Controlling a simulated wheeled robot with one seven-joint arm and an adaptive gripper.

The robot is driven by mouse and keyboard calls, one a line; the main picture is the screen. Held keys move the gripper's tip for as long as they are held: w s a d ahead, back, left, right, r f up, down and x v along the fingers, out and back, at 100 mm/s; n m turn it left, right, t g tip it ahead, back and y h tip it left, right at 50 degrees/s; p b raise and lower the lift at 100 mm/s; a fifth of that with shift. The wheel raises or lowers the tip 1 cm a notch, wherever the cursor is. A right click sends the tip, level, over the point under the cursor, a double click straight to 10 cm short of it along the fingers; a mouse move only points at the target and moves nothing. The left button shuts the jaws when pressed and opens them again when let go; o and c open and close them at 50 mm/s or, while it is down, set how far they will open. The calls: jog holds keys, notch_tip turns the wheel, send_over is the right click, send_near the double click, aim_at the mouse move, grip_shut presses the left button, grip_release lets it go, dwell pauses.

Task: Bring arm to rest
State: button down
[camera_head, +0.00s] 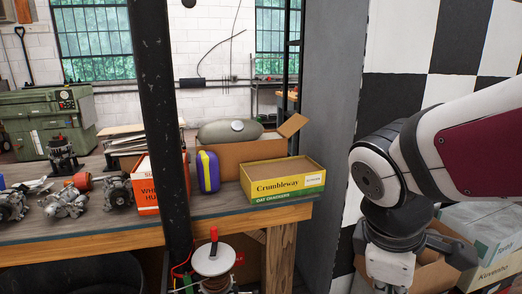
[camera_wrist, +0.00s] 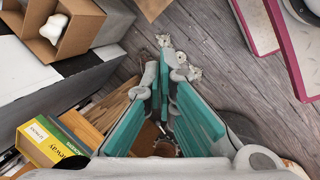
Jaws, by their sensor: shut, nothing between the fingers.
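My arm (camera_head: 440,150) is at the right of the head view, bent at a dark joint with its lower part hanging down. A white wrist part (camera_head: 390,264) shows at the bottom edge; the fingers are below the picture. In the wrist view my gripper (camera_wrist: 167,78) has grey fingers with teal pads. It is shut and empty, above a grey wooden floor, and touches nothing that I can see.
The workbench (camera_head: 130,240) holds several metal alternator parts (camera_head: 65,202), an orange box (camera_head: 147,190) and a yellow Crumbleway box (camera_head: 283,180). A black post (camera_head: 160,110) stands in front. Cartons (camera_head: 490,245) lie behind my arm. A cardboard box (camera_wrist: 75,40) shows upper left in the wrist view.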

jog(key=s+r+m+y, duration=0.2)
jog(key=s+m+y, duration=0.1)
jog(key=s+m, duration=1)
notch_tip(320, 180, up, 15)
jog(key=n+t+p, duration=0.1)
jog(key=t+p, duration=0.1)
jog(key=p, duration=1.1)
jog(key=shift+n, duration=0.3)
